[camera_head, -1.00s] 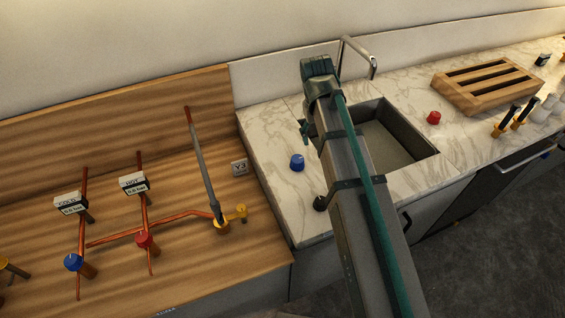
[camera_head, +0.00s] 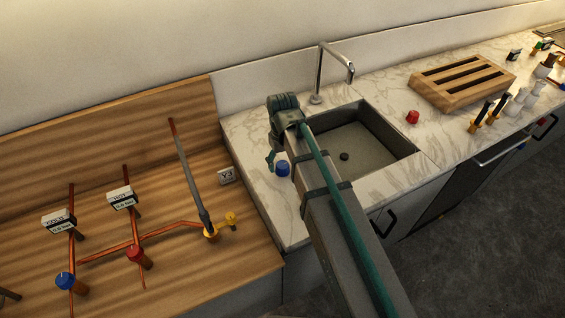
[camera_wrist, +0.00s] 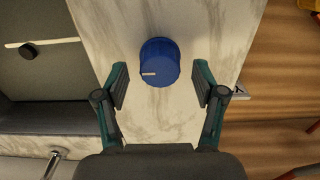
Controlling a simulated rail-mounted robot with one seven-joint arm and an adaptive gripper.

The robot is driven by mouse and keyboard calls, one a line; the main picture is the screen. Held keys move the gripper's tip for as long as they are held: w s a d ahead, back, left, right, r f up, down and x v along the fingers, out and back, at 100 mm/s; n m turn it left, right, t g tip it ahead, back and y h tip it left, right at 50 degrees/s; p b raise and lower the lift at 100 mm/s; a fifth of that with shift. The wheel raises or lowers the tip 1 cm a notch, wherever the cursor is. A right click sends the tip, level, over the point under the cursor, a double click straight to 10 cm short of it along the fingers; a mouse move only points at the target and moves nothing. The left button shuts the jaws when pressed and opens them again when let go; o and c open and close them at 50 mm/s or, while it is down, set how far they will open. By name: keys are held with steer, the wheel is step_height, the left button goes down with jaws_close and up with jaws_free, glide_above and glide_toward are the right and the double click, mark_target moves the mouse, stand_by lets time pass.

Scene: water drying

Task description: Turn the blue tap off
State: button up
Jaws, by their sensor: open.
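The blue tap (camera_head: 283,169) is a round knob on the marble counter, left of the sink. In the wrist view the blue tap (camera_wrist: 159,62) shows from above, with a white mark on its left side. My gripper (camera_wrist: 160,86) is open and empty above the counter. Its two fingers stand to the left and right, with the knob between and slightly beyond the fingertips. No contact shows. In the head view my gripper (camera_head: 271,165) is beside the knob, and one finger hangs just left of it.
The sink (camera_head: 358,146) and faucet (camera_head: 335,72) are to the right. A red tap (camera_head: 412,117) and a wooden rack (camera_head: 462,80) stand beyond it. On the left, a wooden bench (camera_head: 150,275) carries copper pipes, another blue knob (camera_head: 65,281) and a red knob (camera_head: 137,254).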

steer(key=shift+f, duration=0.85)
steer(key=shift+c, duration=0.2)
steer(key=c, duration=1.1)
